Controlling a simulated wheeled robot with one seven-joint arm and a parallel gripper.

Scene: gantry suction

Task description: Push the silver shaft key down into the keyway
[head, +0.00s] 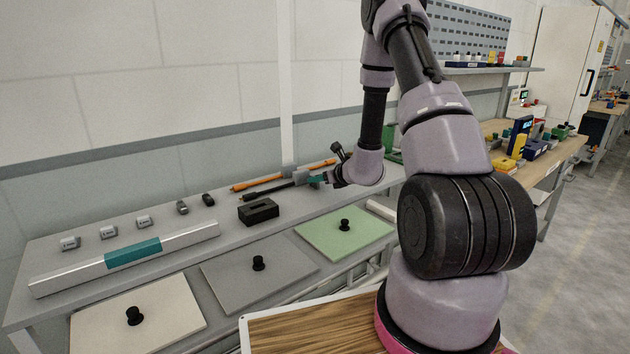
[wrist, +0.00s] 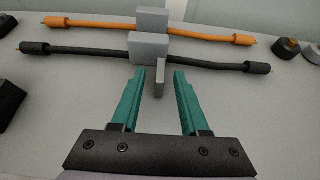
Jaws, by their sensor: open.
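My gripper (wrist: 159,72) is open, its two teal fingers apart and pointing at the cable holders; in the head view it is small, at the back of the grey bench (head: 318,180). A thin grey upright piece (wrist: 160,78) stands in line with the gap between the fingertips, and no finger visibly touches it. I cannot tell whether it is the silver shaft key. A black block with a slot in its top (head: 258,211) sits on the bench, left of my gripper in the head view. I cannot identify the keyway for certain.
Black (wrist: 90,54) and orange (wrist: 90,24) cables run through grey blocks ahead of the fingers. A long silver bar with a teal band (head: 133,253), several small labelled blocks and knobbed panels (head: 340,236) lie to the left and front. Bare bench surrounds the slotted block.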

